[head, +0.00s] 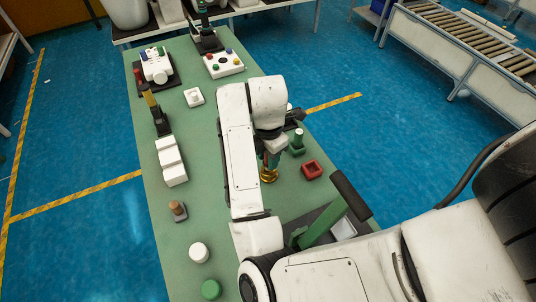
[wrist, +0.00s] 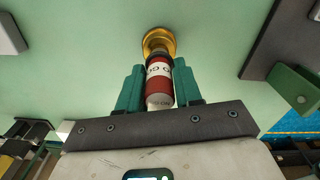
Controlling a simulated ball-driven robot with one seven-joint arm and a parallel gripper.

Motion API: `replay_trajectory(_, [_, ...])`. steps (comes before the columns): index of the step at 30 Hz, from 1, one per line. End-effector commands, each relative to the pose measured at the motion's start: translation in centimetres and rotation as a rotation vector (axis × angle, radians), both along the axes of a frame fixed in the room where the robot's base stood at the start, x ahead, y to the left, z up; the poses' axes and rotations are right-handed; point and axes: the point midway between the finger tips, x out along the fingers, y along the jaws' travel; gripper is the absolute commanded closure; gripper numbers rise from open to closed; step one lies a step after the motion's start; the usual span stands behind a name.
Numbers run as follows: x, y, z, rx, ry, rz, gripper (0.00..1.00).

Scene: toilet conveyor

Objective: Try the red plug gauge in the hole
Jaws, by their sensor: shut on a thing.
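The red plug gauge (wrist: 158,84) has a white band with dark lettering and is held between the teal fingers of my gripper (wrist: 160,80) in the wrist view. A flared brass piece (wrist: 159,42) is at the gauge's far end; I cannot tell whether the gauge is in a hole there or only in line with it. In the head view my gripper (head: 271,155) points down at the green table, with the brass piece (head: 268,176) just under it. The gauge is mostly hidden there by my arm.
A red square block with a hollow (head: 312,170) and a green knobbed piece (head: 297,142) stand right of my gripper. White blocks (head: 172,162), a white round piece (head: 199,252) and a green cap (head: 211,289) lie left. Bare table (head: 205,130) lies between.

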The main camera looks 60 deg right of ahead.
Motion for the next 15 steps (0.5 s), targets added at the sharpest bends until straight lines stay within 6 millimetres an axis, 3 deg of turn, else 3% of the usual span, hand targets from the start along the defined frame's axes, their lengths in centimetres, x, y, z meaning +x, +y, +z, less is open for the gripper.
replay_trajectory(15, [0.0, 0.0, 1.7, -0.001, 0.0, 0.001, 0.9])
